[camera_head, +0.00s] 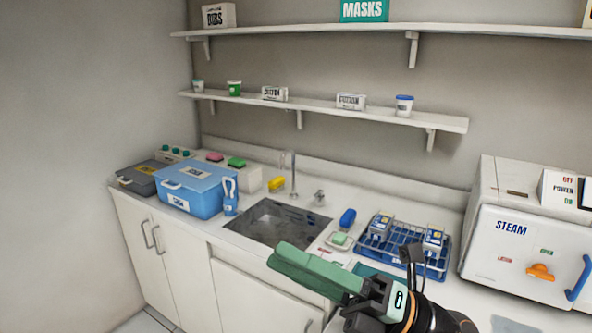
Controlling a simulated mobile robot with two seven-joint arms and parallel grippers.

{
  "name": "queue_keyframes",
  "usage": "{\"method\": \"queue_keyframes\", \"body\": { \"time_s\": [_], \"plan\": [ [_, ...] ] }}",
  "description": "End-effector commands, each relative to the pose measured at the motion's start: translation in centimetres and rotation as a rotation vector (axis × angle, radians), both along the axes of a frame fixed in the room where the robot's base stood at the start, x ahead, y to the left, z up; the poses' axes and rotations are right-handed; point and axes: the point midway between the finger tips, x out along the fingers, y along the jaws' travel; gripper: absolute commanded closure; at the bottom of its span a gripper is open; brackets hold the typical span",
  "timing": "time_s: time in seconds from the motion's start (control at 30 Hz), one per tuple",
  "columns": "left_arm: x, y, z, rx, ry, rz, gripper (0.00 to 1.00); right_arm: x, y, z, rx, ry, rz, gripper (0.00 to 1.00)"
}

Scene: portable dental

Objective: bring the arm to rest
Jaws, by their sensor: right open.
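My right gripper (281,258) has long green fingers and comes in from the bottom, right of the middle. It is open, and I see nothing held in it. Its fingers point left, in front of the counter's front edge and the cabinet doors in this view. My black and orange wrist hides part of the counter behind it. My left gripper is not in view.
The sink (262,224) lies behind the fingertips. A blue rack (385,262) with packs and a small dish (341,243) stand behind the wrist. A steam sterilizer (510,262) stands right, a blue box (192,193) left. Floor space in front is partly visible.

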Motion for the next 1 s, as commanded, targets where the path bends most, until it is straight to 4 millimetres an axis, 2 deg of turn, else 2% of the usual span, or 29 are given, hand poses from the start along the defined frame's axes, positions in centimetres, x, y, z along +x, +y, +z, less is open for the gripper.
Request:
{"method": "queue_keyframes", "body": {
  "time_s": [0.07,0.13,0.23,0.37,0.43,0.57,0.6,0.7,0.8,1.0],
  "plan": [
    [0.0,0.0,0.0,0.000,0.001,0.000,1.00,2.1,-2.0,0.5,0.172,0.177,-0.098,0.58],
    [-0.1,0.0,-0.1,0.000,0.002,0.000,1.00,4.2,-4.3,0.0,0.308,0.337,-0.193,0.58],
    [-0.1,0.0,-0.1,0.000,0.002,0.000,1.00,6.8,-8.1,-2.4,0.481,0.578,-0.336,0.58],
    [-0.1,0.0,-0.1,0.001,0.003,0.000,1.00,8.8,-13.0,-8.4,0.668,0.911,-0.536,0.58],
    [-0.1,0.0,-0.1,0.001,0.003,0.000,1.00,8.8,-15.4,-12.7,0.750,1.099,-0.649,0.58],
    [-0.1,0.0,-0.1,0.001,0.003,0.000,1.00,6.1,-18.9,-21.4,0.864,1.452,-0.864,0.58],
    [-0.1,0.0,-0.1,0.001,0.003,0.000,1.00,4.8,-19.7,-23.9,0.888,1.556,-0.929,0.58],
    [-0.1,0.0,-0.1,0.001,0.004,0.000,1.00,1.0,-20.8,-28.9,0.923,1.778,-1.064,0.58],
    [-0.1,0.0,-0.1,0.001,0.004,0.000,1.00,-2.6,-21.3,-32.3,0.931,1.946,-1.169,0.58],
    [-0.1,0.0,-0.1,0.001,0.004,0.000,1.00,-9.0,-21.6,-36.3,0.918,2.202,-1.330,0.58]
  ]
}}
